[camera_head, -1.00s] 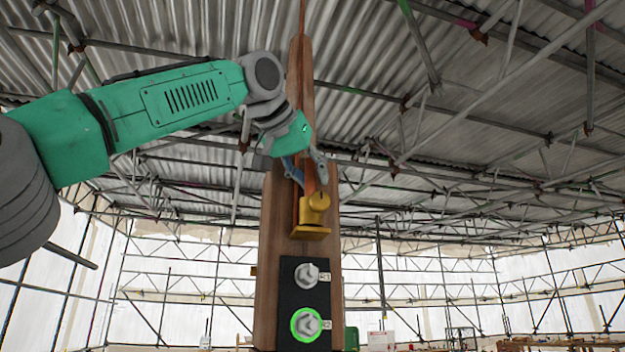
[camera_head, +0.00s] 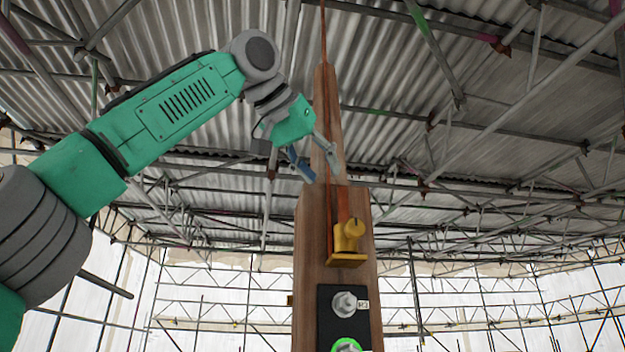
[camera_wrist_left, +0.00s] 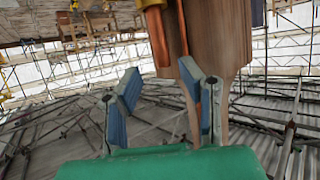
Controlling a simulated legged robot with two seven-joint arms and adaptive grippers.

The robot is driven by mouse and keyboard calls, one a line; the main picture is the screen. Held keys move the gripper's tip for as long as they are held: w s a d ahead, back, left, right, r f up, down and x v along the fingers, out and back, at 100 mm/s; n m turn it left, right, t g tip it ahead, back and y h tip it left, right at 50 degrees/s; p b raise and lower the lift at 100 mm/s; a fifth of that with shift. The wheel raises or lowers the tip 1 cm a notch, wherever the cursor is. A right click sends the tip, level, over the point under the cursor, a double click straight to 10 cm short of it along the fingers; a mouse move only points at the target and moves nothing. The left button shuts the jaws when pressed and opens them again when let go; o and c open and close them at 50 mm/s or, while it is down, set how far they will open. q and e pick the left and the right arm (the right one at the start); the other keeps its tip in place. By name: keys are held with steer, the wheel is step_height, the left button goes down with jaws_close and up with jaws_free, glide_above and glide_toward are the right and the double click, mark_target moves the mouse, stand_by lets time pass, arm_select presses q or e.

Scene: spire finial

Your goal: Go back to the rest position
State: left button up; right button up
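My left gripper (camera_head: 319,174) is high beside the upper part of a wooden spire post (camera_head: 308,270), above and a little left of a brass clamp (camera_head: 346,240). In the left wrist view its two blue-padded fingers (camera_wrist_left: 162,100) stand wide apart with nothing held between them. A copper strip (camera_head: 324,35) runs along the post to the clamp. In the wrist view, copper (camera_wrist_left: 155,38) and the wood (camera_wrist_left: 215,40) show beyond the fingers, close to the right finger; whether they touch, I cannot tell. My right gripper is in no view.
Scaffold tubes (camera_head: 480,130) and a corrugated roof (camera_head: 380,60) lie behind. The space left of the post, below my arm, looks clear.

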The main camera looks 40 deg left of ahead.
arm_select(q)
steer(key=shift+d+v, duration=0.2)
steer(key=shift+v, duration=1.35)
steer(key=shift+a, duration=0.1)
